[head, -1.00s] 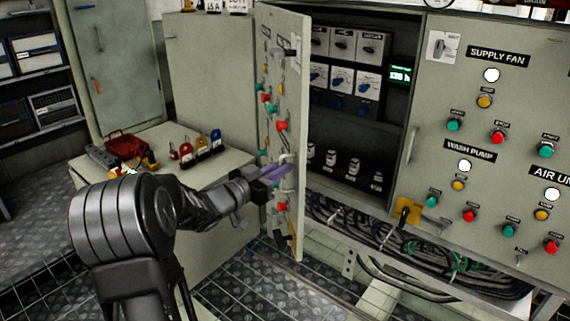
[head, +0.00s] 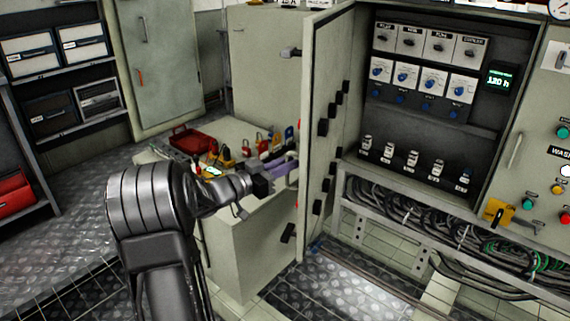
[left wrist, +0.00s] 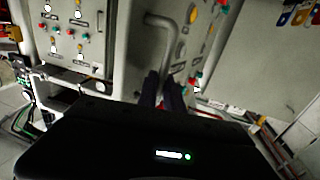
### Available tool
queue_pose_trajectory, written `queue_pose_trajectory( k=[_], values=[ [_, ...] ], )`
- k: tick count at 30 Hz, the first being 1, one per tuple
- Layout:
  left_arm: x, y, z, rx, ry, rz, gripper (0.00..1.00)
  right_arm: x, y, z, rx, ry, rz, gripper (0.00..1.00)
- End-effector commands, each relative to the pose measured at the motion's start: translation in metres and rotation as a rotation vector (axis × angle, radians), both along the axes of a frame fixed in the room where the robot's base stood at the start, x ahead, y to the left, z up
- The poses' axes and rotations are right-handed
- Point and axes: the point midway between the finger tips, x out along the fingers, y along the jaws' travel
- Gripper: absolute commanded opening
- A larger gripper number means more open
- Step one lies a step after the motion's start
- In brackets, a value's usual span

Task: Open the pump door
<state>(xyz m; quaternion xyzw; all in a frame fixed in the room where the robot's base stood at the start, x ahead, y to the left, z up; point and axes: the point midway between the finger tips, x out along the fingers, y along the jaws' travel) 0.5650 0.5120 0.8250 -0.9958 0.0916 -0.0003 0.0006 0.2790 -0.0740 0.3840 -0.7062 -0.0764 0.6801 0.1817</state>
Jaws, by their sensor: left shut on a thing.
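The pump door (head: 328,120) is a grey cabinet door standing wide open, seen nearly edge-on in the head view with dark fittings on its inner side. My left gripper (head: 287,167) is at the door's outer side, at about mid-height, shut on the handle, which is mostly hidden in the head view. In the left wrist view a curved grey handle (left wrist: 164,22) rises from between my dark fingers (left wrist: 165,90). My right gripper is in neither view.
The opened cabinet shows switches (head: 405,76) and a green display (head: 500,79). Cables (head: 400,208) run below it. A low grey cabinet (head: 245,235) with a red tray (head: 192,140) and coloured padlocks stands behind my left arm. Floor in front of the door is clear.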

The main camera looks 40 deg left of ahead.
Motion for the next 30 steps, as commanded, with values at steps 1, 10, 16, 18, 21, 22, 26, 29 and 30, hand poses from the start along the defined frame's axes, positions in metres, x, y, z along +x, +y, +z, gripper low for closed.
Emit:
queue_pose_trajectory(
  k=[1, 10, 16, 18, 21, 22, 26, 29, 30],
  values=[
    [0.0018, 0.0001, 0.0022, -0.002, -0.004, -0.002, 0.00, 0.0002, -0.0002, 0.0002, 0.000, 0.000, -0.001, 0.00],
    [0.0024, 0.0001, 0.0031, -0.001, -0.006, -0.004, 0.00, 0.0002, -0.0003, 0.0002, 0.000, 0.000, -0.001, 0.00],
    [0.0019, 0.0002, 0.0026, -0.001, -0.005, -0.004, 0.24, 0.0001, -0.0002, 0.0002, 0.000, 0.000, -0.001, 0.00],
    [0.0017, 0.0002, 0.0022, -0.001, -0.004, -0.004, 0.30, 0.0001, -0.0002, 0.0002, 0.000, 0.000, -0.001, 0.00],
    [0.0014, 0.0000, 0.0018, 0.000, -0.003, -0.004, 0.32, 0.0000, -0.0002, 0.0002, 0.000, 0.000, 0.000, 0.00],
    [0.0013, 0.0001, 0.0017, 0.000, -0.003, -0.004, 0.32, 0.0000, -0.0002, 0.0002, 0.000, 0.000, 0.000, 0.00],
    [0.0011, 0.0000, 0.0013, 0.001, -0.002, -0.004, 0.32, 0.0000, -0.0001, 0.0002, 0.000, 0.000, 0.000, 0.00],
    [-0.0002, 0.0004, 0.0013, 0.001, -0.002, -0.004, 0.32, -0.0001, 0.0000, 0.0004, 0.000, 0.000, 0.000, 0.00],
    [-0.0019, 0.0009, 0.0012, 0.001, -0.002, -0.004, 0.32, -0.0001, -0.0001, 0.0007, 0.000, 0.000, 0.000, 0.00]
  ],
)
